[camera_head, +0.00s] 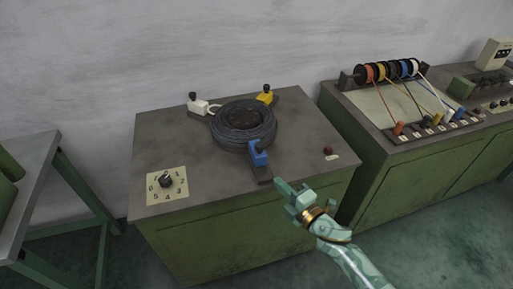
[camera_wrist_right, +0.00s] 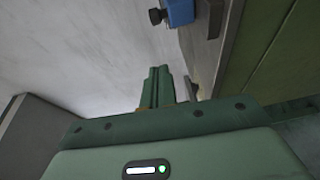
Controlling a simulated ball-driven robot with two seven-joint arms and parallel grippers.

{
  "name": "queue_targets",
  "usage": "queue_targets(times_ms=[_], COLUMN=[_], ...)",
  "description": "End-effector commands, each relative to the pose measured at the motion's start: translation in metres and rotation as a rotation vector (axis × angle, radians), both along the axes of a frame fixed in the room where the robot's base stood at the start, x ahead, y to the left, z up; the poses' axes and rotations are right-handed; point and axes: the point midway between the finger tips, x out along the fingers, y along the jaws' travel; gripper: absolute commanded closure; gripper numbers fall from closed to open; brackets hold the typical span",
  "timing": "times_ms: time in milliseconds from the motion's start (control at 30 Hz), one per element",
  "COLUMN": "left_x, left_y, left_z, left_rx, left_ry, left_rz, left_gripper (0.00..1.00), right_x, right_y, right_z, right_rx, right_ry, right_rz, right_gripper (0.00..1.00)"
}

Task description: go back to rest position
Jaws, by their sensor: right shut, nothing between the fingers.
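My right gripper (camera_head: 283,188) is in front of the green cabinet (camera_head: 200,245), near the front edge of its top. Its fingers are shut with nothing between them, and they also show in the right wrist view (camera_wrist_right: 158,88). A blue clamp (camera_head: 258,154) with a black knob stands just beyond the fingertips, at the front of a black coil (camera_head: 244,124). The blue clamp also shows at the top of the right wrist view (camera_wrist_right: 181,12). My left gripper is not in view.
A white clamp (camera_head: 199,107) and a yellow clamp (camera_head: 266,97) stand around the coil. A numbered dial (camera_head: 166,181) and a red button (camera_head: 328,151) are on the cabinet top. At the right stands a bench with wire spools (camera_head: 388,71). At the left is a grey table (camera_head: 30,185).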

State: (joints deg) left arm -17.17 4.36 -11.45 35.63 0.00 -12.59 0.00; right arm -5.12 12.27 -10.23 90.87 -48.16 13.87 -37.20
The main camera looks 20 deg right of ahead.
Motion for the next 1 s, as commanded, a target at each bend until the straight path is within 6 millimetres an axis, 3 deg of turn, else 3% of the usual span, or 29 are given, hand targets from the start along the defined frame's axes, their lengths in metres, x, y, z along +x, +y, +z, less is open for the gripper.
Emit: queue_targets(times_ms=[167,267,367,400,500,567,700,800,900,1000], left_x=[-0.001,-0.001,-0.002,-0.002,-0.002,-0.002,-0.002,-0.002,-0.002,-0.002], left_y=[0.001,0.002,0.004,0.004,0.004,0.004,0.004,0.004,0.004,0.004], left_z=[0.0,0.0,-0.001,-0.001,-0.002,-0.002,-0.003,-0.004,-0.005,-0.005], left_rx=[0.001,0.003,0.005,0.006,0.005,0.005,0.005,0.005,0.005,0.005], left_ry=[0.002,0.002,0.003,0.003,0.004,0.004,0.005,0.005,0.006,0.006], left_rz=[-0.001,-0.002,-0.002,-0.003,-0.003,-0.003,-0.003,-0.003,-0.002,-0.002], left_gripper=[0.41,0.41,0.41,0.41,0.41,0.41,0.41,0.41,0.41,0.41], right_x=[0.0,-0.006,-0.035,-0.053,-0.11,-0.15,-0.257,-0.334,-0.396,-0.437], right_y=[-0.005,-0.025,-0.044,-0.051,-0.065,-0.07,-0.076,-0.075,-0.071,-0.066], right_z=[-0.006,-0.057,-0.132,-0.165,-0.238,-0.276,-0.345,-0.375,-0.391,-0.397], right_rx=[0.078,0.228,0.392,0.451,0.578,0.64,0.736,0.764,0.763,0.75], right_ry=[0.049,0.225,0.451,0.545,0.761,0.878,1.126,1.266,1.367,1.429], right_rz=[-0.03,-0.131,-0.274,-0.341,-0.512,-0.616,-0.864,-1.018,-1.122,-1.172], right_gripper=[1.0,1.0,1.0,1.0,1.0,1.0,1.0,1.0,1.0,1.0])
